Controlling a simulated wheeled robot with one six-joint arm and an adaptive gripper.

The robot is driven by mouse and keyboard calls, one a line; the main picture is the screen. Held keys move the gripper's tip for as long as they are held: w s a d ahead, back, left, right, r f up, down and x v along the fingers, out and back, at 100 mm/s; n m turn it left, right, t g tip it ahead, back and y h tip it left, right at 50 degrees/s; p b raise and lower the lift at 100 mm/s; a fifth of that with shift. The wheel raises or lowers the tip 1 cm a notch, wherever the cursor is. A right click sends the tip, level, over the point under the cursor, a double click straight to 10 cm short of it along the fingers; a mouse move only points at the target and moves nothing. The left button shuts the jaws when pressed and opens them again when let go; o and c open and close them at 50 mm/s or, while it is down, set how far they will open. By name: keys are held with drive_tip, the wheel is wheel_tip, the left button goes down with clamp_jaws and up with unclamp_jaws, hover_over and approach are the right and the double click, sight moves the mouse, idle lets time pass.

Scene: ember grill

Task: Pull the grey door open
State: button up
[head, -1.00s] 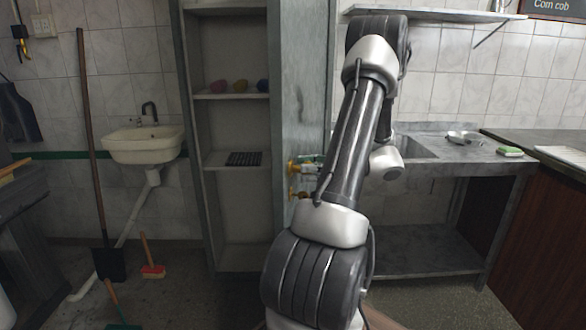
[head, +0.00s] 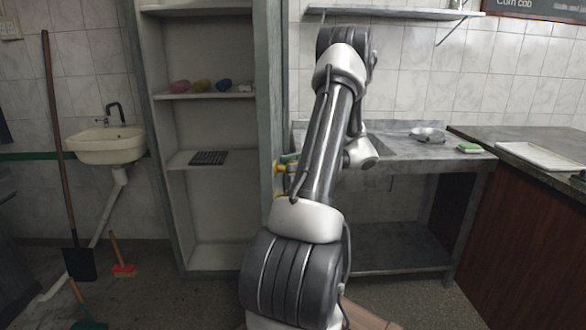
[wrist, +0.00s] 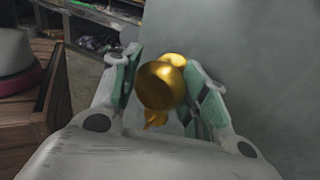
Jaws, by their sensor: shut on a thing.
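The grey door (head: 268,70) stands open, seen nearly edge-on at the right side of a tall cabinet (head: 163,200). Its flat grey face fills the right of the wrist view (wrist: 260,50). A round brass knob (wrist: 160,85) sticks out from the door. My gripper (wrist: 163,98) is shut on the knob, with a green-padded finger on each side. In the head view my gripper (head: 288,160) is at the door's edge, partly hidden by my arm. Another brass piece shows just below the knob in the wrist view.
A sink (head: 105,145), a shovel (head: 78,262) and brushes are at left. A steel counter (head: 410,150) and a wooden-sided counter (head: 530,220) stand right.

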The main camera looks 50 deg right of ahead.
drive_tip(key=o, duration=1.4)
drive_tip(key=shift+o, duration=0.2)
